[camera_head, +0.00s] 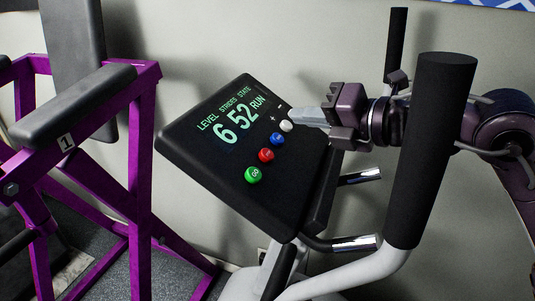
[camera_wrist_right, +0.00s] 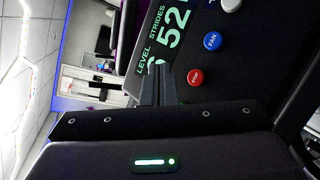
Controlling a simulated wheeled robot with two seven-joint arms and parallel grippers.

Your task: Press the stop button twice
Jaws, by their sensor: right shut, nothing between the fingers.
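The exercise machine's black tilted console (camera_head: 200,150) has a lit display (camera_head: 235,118) reading LEVEL 6, STRIDES 52, STATE RUN. A diagonal row of round buttons lies below it: green GO (camera_head: 253,175), red stop button (camera_head: 266,155), blue button (camera_head: 277,138) and white button (camera_head: 287,126). In the right wrist view, the red stop button (camera_wrist_right: 195,77) shows right of my fingers, with the blue FAN button (camera_wrist_right: 213,41) above. My right gripper (camera_head: 294,117) is shut and empty, its tips beside the white button, apart from the red one. I cannot tell whether they touch the console. My left gripper is not in view.
A black padded handle (camera_head: 432,150) rises in front of my right arm; another (camera_head: 396,45) stands behind it. Metal grips (camera_head: 355,243) stick out below the console. A purple-framed machine (camera_head: 141,190) stands at left. The space above the console's left side is free.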

